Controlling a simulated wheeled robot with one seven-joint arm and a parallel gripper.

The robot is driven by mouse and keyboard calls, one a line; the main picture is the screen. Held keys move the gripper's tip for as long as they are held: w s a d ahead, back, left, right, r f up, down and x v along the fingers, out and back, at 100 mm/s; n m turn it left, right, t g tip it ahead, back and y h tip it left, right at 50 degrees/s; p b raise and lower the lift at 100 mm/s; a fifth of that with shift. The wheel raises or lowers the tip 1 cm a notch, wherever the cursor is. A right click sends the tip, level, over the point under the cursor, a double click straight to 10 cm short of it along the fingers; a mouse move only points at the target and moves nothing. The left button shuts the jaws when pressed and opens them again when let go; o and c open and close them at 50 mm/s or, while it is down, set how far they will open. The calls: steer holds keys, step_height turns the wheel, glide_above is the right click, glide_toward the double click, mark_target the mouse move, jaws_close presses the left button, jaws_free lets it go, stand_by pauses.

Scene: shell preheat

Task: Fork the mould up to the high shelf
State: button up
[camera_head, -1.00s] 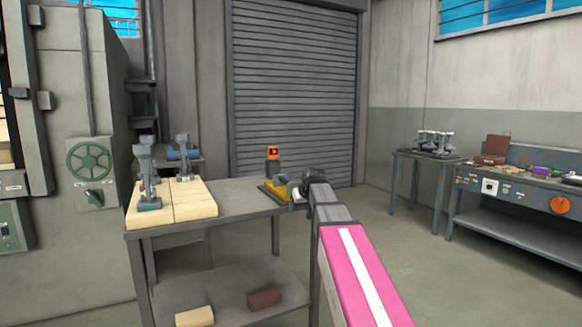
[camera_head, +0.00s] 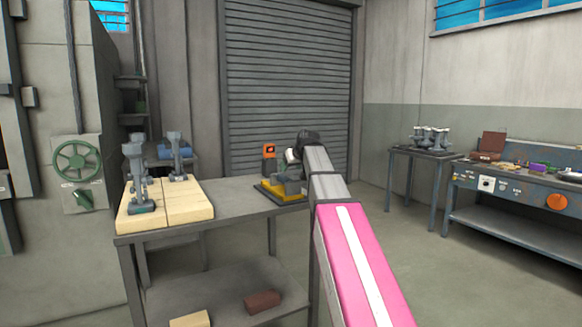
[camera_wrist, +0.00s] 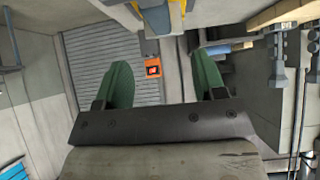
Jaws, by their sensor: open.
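Two grey pieces on flat bases, which look like the moulds, stand upright on pale boards (camera_head: 190,209) at the table's left: a front one (camera_head: 139,185) and a back one (camera_head: 176,157). My gripper (camera_wrist: 165,80) has its two green fingers apart with nothing between them. Part of a grey and yellow object (camera_wrist: 157,18) shows beyond the fingertips in the wrist view. I cannot make out a fork.
Narrow dark shelves (camera_head: 131,115) rise behind the table, beside a tall grey cabinet with a green handwheel (camera_head: 76,161). An orange device (camera_head: 269,152) stands near the fixture. The middle of the grey table (camera_head: 235,205) is clear. Several grey pieces (camera_head: 430,137) stand on a right-hand table.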

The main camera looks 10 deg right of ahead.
mark_target(284, 176)
steer(key=shift+x, duration=4.95)
jaws_close()
steer(key=shift+r, duration=0.1)
steer(key=shift+r, duration=3.9)
steer(key=c, duration=1)
jaws_free()
jaws_close()
